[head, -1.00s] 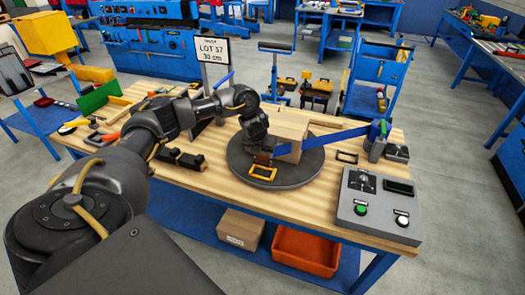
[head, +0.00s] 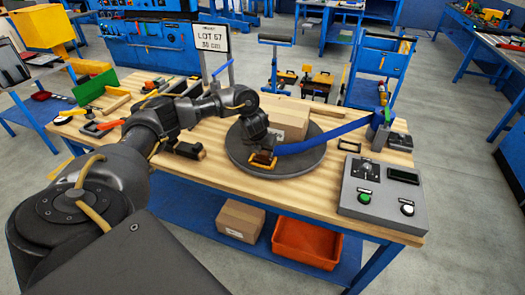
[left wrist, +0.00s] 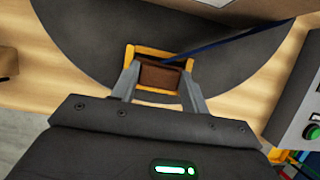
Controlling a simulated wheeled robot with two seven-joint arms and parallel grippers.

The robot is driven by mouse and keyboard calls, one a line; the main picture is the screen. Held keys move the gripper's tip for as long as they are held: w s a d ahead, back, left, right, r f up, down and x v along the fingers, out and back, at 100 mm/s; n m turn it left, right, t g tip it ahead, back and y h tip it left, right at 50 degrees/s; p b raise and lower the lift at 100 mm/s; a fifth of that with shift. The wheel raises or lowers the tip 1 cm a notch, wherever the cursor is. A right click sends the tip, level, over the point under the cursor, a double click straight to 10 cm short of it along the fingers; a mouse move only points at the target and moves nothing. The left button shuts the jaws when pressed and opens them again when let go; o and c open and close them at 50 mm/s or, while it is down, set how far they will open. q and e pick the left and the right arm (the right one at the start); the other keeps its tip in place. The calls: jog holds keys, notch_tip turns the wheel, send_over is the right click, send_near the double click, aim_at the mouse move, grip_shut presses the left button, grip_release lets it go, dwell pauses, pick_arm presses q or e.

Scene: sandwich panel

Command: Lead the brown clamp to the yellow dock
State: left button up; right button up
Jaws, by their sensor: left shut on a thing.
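The brown clamp (head: 264,156) is in my left gripper (head: 262,151), which is shut on it. In the left wrist view the brown clamp (left wrist: 160,77) sits between the two fingers, above or inside the yellow dock (left wrist: 172,53). The yellow dock (head: 261,167) lies on the dark round turntable (head: 300,165), near its front left edge. Whether the clamp touches the dock cannot be told. A blue strap (head: 325,138) runs from the clamp to a post (head: 381,132) at the right. My right gripper is not in view.
A cardboard box (head: 290,120) stands on the turntable behind the clamp. A grey control box (head: 380,197) with buttons is at the right front. A black-framed dock (head: 349,145) lies between turntable and post.

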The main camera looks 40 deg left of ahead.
pick_arm(q)
jog(key=shift+w, duration=0.15)
jog(key=o, duration=1.1)
jog(key=p+v, duration=0.1)
jog(key=v, duration=0.9)
jog(key=shift+r, duration=0.4)
